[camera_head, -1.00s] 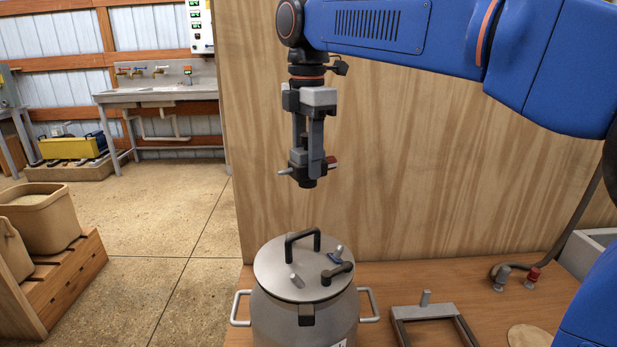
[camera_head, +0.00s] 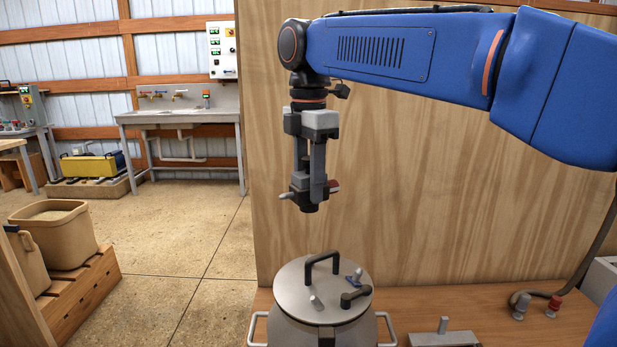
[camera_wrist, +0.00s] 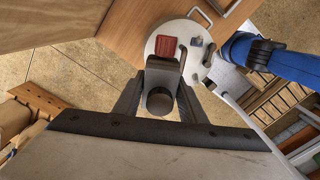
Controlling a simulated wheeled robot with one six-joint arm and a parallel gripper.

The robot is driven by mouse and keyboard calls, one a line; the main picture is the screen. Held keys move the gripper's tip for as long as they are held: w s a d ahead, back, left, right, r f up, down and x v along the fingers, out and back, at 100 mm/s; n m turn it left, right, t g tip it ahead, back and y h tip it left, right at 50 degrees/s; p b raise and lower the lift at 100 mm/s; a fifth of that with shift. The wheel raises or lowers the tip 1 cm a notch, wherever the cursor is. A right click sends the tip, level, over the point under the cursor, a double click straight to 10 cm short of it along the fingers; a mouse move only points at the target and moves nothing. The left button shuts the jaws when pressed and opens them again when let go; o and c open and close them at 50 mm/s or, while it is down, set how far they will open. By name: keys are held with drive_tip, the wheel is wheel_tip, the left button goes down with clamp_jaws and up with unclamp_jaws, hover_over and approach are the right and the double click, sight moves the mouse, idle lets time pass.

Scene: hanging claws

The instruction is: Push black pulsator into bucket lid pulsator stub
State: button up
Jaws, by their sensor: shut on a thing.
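My gripper (camera_head: 309,195) is shut on the black pulsator (camera_head: 309,207), a small dark block with a light nozzle at its left and a red part at its right. The pulsator also shows between the fingers in the wrist view (camera_wrist: 160,84). It hangs in the air above the steel bucket (camera_head: 322,330), apart from it. The round bucket lid (camera_head: 292,292) carries a black arched handle, a light stub (camera_head: 316,301), a small blue-and-grey fitting (camera_head: 354,279) and a dark elbow-shaped piece (camera_head: 356,296). In the wrist view the pulsator partly covers the lid (camera_wrist: 157,48).
The bucket stands on a wooden bench (camera_head: 490,300) before a plywood wall (camera_head: 430,200). A grey metal stand (camera_head: 443,337) is right of the bucket, and grey and red plugs (camera_head: 552,306) lie farther right. Open floor (camera_head: 190,250) is to the left.

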drive_tip(key=shift+f, duration=5.15)
drive_tip(key=shift+f, duration=1.55)
drive_tip(key=o, duration=1.4)
